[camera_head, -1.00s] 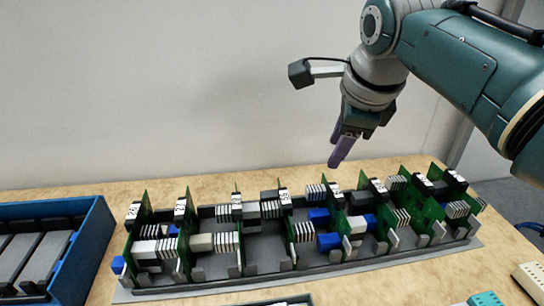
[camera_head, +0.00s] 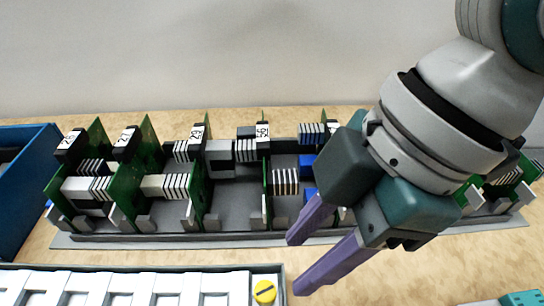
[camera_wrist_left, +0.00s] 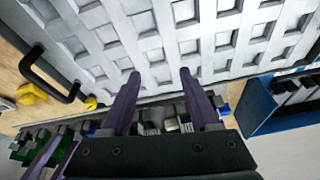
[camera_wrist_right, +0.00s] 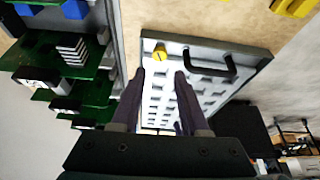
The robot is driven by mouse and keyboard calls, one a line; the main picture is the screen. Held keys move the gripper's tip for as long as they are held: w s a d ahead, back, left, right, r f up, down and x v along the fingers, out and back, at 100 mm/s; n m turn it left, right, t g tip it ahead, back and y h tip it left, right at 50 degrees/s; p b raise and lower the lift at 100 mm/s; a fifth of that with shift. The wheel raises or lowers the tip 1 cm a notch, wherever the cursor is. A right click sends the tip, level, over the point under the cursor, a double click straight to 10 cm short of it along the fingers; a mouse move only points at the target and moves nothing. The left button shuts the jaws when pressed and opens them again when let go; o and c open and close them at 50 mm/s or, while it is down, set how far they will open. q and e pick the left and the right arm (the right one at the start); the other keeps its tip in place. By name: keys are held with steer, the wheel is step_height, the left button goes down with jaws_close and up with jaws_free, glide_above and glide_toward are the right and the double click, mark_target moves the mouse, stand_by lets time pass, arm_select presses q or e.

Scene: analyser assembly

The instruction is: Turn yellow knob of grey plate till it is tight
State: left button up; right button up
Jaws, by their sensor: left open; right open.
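The grey plate (camera_head: 180,284) is a pale tray-like panel with a grid of recesses, flat on the table at the front in the head view. Its yellow knob (camera_head: 264,292) with a dark slot sits at the right corner. In the right wrist view the knob (camera_wrist_right: 160,52) shows beside a black handle, ahead of my right gripper (camera_wrist_right: 160,74). My right gripper (camera_head: 292,266) is open and empty, its purple fingers just right of the knob and apart from it. My left gripper (camera_wrist_left: 158,73) is open over the plate (camera_wrist_left: 150,40) in the left wrist view; the knob (camera_wrist_left: 90,103) shows left of it.
A rack (camera_head: 235,205) of green circuit boards stands behind the plate. A blue bin (camera_head: 28,215) is at the left. A teal object (camera_head: 522,300) lies at the front right. Bare table (camera_head: 400,275) lies right of the plate.

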mark_target(265, 291)
arm_select(q)
step_height(265, 291, down, 2)
steer(key=shift+a+b, duration=0.1)
steer(key=shift+b, duration=0.8)
arm_select(e)
steer(key=x, duration=0.8)
steer(key=shift+a+f, duration=0.25)
steer(key=shift+f, duration=0.05)
jaws_close()
